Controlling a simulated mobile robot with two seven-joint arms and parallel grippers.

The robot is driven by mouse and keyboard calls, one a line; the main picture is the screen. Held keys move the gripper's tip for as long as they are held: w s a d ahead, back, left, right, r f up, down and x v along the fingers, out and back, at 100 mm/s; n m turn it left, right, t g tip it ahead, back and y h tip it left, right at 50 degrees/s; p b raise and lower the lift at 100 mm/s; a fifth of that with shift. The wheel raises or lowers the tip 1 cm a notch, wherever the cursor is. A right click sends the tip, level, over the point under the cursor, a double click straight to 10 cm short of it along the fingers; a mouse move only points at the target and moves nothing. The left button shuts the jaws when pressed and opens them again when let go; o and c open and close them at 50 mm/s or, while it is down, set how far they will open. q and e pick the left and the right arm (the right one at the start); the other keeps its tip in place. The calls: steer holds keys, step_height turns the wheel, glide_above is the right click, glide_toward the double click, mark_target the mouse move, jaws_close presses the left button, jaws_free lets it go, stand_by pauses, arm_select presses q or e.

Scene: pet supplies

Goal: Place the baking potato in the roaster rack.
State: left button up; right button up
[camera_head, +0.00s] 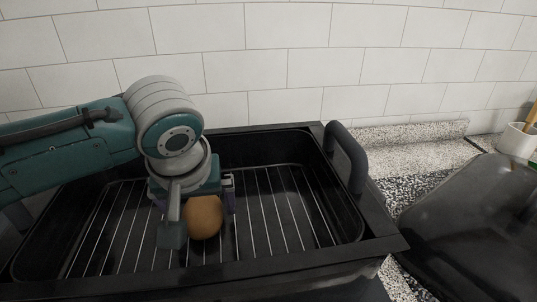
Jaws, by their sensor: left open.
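The baking potato (204,218) is a round, orange-brown thing inside the black roaster, at or just above its wire rack (280,212). My left gripper (197,212) reaches down into the roaster from the left. Its jaws are open around the potato, with part of the gripper in front of the potato's left side. Whether the potato touches a finger or rests fully on the wires is hard to tell. My right gripper is not in view.
The roaster's black rim (150,283) and upright right handle (346,158) stand around the rack. A dark pan-like object (470,225) lies at the right on the speckled counter (420,158). A white pot (517,141) stands at the far right. A tiled wall closes the back.

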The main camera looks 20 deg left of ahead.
arm_select(q)
steer(key=shift+d+r, duration=0.1)
steer(key=shift+r, duration=0.4)
steer(key=p+v, duration=0.2)
steer(key=v, duration=0.9)
steer(key=shift+r, duration=0.2)
